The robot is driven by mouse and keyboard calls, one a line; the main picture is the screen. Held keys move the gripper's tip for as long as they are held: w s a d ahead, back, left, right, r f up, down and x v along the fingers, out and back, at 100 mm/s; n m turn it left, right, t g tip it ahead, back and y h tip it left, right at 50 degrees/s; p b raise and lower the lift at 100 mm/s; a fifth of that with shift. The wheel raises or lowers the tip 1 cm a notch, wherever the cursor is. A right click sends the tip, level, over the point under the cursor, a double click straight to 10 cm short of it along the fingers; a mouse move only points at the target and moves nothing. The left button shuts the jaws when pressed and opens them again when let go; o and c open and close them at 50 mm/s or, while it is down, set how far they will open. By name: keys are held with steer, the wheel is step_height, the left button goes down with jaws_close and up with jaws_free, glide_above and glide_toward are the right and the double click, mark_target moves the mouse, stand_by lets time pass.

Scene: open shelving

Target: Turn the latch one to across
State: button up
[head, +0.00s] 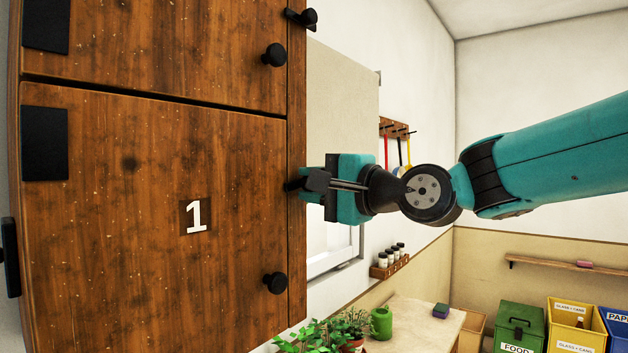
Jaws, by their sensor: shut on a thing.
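The wooden door marked 1 (150,220) fills the left of the head view and looks closed. Latch one (293,185) is a small black piece on the cabinet's right-hand frame, beside the door. My gripper (312,183) reaches in from the right and is shut on the latch. The fingers hide most of the latch, so I cannot tell which way it is turned. The door's round black knob (275,283) stands below and to the left of my gripper, clear of it.
Another wooden door (160,50) above has its own black knob (274,55) and a black latch (303,18). Below are potted plants (345,328) and a table (415,325). Bins (522,322) stand at the lower right. Open room lies around my arm.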

steer(key=shift+m, duration=1.1)
steer(key=shift+p, duration=0.3)
steer(key=o, duration=0.9)
steer(key=shift+d, duration=0.1)
steer(key=shift+b+v, duration=3.95)
steer(key=shift+v, duration=4.75)
steer(key=shift+s, duration=0.15)
